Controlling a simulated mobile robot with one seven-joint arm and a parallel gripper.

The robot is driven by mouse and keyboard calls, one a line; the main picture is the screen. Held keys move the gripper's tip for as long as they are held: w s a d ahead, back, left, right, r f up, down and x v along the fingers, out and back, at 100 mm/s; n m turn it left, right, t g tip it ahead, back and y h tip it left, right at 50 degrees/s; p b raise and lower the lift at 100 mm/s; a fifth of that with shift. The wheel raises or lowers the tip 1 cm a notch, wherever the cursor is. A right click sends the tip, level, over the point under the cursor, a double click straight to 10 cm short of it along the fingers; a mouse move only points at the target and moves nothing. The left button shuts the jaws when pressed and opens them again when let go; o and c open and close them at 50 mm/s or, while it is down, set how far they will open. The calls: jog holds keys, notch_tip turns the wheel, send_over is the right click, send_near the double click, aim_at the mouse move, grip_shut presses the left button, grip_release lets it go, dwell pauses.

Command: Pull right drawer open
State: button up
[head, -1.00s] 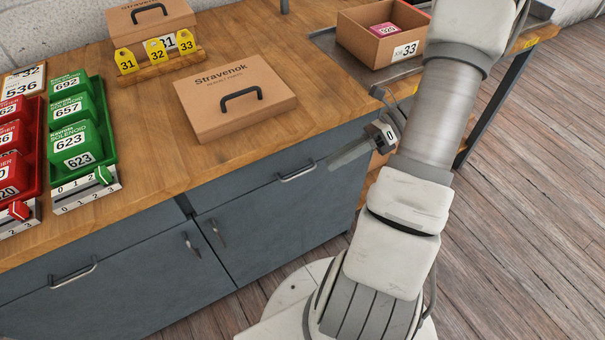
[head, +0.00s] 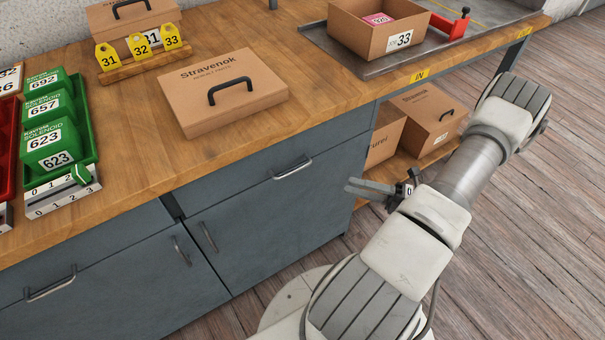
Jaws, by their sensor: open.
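The right drawer (head: 262,160) is a grey front under the wooden bench top, flush with the cabinet. Its silver bar handle (head: 293,168) is near the middle of the front. My gripper (head: 352,189) is open and empty. It is in front of the cabinet, to the right of and lower than the handle in the picture, apart from it. Its fingers point left. The whole handle is in plain sight.
A left drawer handle (head: 50,284) sticks out. A Stravenok box (head: 222,93) lies on the bench top (head: 130,140). Boxes (head: 428,112) stand on a lower shelf at right.

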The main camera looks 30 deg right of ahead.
jog(key=b+x, duration=0.2)
jog(key=x, duration=1.1)
jog(key=shift+w+a, duration=0.2)
jog(key=shift+a, duration=0.1)
jog(key=shift+c, duration=0.2)
grip_shut()
dwell(0.5)
